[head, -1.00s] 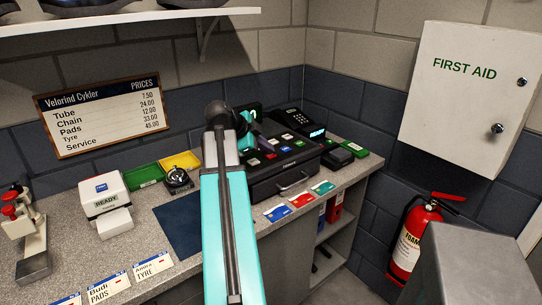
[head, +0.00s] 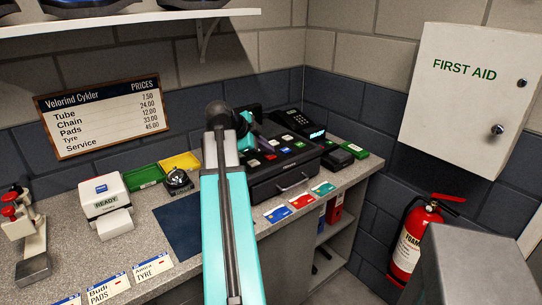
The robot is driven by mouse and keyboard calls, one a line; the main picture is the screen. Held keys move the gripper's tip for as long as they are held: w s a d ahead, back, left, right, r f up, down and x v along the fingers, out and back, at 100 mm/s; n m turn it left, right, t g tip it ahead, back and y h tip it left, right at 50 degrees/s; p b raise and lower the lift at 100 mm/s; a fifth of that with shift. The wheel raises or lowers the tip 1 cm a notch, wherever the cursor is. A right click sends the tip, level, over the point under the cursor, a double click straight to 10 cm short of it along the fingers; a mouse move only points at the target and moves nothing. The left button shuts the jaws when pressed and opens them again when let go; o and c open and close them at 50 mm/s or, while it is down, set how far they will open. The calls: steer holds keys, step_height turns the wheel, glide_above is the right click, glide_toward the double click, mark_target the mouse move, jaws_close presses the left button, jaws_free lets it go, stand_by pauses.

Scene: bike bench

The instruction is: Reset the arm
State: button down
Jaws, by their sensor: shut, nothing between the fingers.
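My turquoise arm reaches up from the bottom middle of the head view, over the counter's front edge. Its dark wrist joint is above the counter, left of the cash register (head: 285,178). My gripper (head: 262,142) is at the far end, small and dark against the register, and partly hidden by the wrist. It is shut and holds nothing that I can see. I cannot tell how far it is above the register.
The counter (head: 150,238) carries a READY printer (head: 104,195), a bell (head: 178,180), green and yellow trays (head: 181,162), a blue mat (head: 182,228) and several cards. A fire extinguisher (head: 411,240) and first aid cabinet (head: 462,95) are at right.

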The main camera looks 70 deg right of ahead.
steer(key=shift+r, duration=0.35)
steer(key=shift+r+p, duration=1.2)
steer(key=shift+r, duration=1.8)
